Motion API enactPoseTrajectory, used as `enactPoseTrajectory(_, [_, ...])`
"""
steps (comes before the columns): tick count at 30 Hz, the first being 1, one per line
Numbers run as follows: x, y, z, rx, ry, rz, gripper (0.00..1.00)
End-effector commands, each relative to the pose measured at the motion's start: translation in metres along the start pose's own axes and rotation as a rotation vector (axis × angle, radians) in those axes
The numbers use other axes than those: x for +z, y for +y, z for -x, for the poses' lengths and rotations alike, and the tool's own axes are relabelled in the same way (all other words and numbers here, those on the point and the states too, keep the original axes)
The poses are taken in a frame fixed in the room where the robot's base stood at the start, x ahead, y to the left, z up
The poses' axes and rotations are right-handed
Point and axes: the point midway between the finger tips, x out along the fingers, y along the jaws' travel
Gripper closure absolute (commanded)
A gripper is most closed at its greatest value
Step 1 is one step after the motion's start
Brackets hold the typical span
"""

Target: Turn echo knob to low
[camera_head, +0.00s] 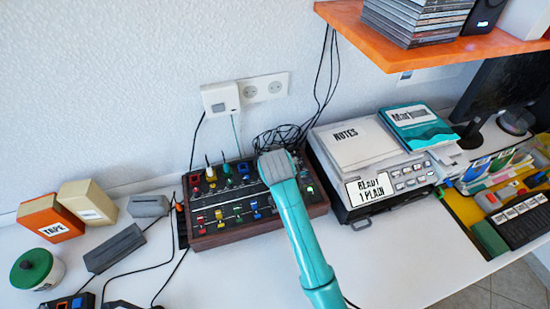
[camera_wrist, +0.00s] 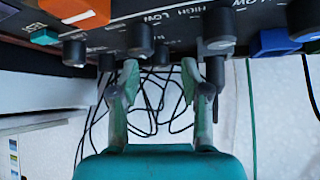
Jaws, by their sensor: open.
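The dark sound console (camera_head: 225,226) with wood-toned edges sits on the white desk, with rows of coloured knobs and keys. My arm covers its right part in the head view, so my fingers are hidden there. In the wrist view my gripper (camera_wrist: 160,76) is open and empty, its fingertips just short of the panel. A black knob (camera_wrist: 140,40) lies beyond the left fingertip and a larger grey-black knob (camera_wrist: 218,30) beyond the right one. HIGH and LOW are printed between them. I cannot read an echo label, so which knob is the echo knob is unclear.
Smaller black knobs and a red-orange key (camera_wrist: 76,10) and blue key (camera_wrist: 275,42) crowd the panel. Black cables (camera_head: 275,138) lie behind the console. A grey device (camera_head: 350,208) with notes on it stands close at right. An orange shelf (camera_head: 400,52) overhangs at upper right.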

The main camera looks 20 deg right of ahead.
Motion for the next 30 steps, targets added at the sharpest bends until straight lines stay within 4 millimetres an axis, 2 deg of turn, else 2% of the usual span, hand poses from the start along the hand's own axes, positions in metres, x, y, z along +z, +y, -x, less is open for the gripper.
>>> enactPoseTrajectory(6, [0.000, 0.001, -0.015, 0.000, -0.001, -0.001, 0.53])
enactPoseTrajectory(14, [0.000, 0.000, -0.016, 0.000, 0.000, -0.001, 0.53])
enactPoseTrajectory(15, [0.000, 0.000, -0.016, 0.000, 0.000, -0.001, 0.56])
enactPoseTrajectory(20, [0.000, 0.000, -0.016, 0.000, 0.000, 0.000, 0.96])
enactPoseTrajectory(21, [0.000, 0.000, -0.016, 0.000, 0.000, 0.000, 1.00])
enactPoseTrajectory(30, [0.000, 0.001, -0.016, -0.012, 0.000, 0.011, 1.00])
